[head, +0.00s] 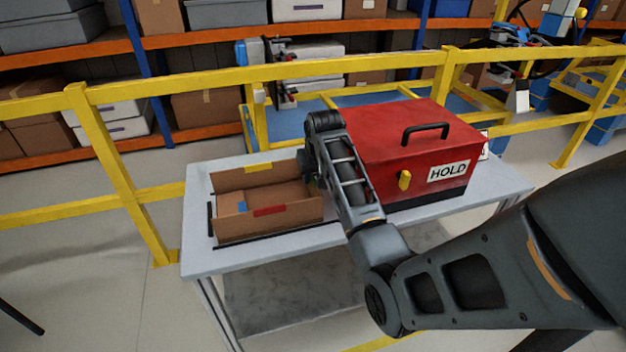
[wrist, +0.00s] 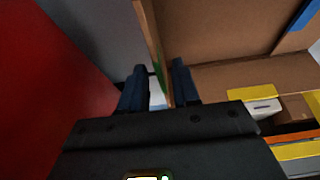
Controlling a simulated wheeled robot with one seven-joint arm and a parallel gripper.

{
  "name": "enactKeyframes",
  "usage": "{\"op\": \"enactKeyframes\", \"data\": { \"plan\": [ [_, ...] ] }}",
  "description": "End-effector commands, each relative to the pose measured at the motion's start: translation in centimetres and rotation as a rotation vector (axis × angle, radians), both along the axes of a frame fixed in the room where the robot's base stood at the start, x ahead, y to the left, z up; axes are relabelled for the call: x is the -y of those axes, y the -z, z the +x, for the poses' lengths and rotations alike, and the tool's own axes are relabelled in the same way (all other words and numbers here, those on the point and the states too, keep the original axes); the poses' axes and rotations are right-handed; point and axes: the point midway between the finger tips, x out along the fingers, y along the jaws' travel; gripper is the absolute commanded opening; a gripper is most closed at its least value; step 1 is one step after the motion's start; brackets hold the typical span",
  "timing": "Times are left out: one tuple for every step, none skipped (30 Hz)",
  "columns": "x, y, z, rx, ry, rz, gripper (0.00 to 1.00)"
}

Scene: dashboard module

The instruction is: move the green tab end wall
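In the wrist view, the end wall (wrist: 149,35) is a thin brown cardboard panel seen nearly edge-on, with a sliver of green at its side. My gripper (wrist: 158,88) is open, with one dark finger on each side of this wall. A gap shows between the left finger and the wall; the right finger is close to it, and contact cannot be told. In the head view, my gripper (head: 311,182) is at the right end of the cardboard box, mostly hidden behind my arm, which also hides the end wall.
The box has a yellow-tab back wall (head: 232,181), a red-tab front wall (head: 240,226) and a blue tab (head: 242,207) at its left. A red HOLD case (head: 390,150) stands close on the right of the table (head: 205,258). Yellow railing (head: 180,92) runs behind.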

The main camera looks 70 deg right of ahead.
Motion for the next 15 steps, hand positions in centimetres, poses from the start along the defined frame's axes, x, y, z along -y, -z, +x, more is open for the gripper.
{"op": "enactKeyframes", "data": {
  "plan": [
    [0.2,0.7,0.2,-0.001,0.000,0.002,0.31],
    [0.3,1.1,0.3,-0.002,0.000,0.002,0.31],
    [0.5,1.6,0.4,-0.001,0.001,0.002,0.31],
    [0.6,1.9,0.5,-0.001,0.001,0.002,0.31],
    [0.8,2.2,0.6,0.000,0.001,0.000,0.31],
    [0.9,2.5,0.7,0.000,0.001,0.001,0.31],
    [0.9,2.7,0.7,0.000,0.001,0.000,0.31],
    [1.0,2.9,0.8,0.000,0.001,0.000,0.31],
    [1.0,3.1,0.9,0.000,0.001,0.000,0.31],
    [1.1,3.2,0.9,0.001,0.001,-0.001,0.31],
    [1.1,3.3,0.9,0.001,0.001,-0.001,0.31],
    [1.1,3.4,0.9,0.001,0.001,-0.001,0.31],
    [1.1,3.4,0.9,0.001,0.001,-0.001,0.31],
    [1.1,3.4,0.9,0.001,0.001,-0.001,0.31],
    [1.1,3.4,0.9,0.001,0.001,-0.001,0.31]
  ]
}}
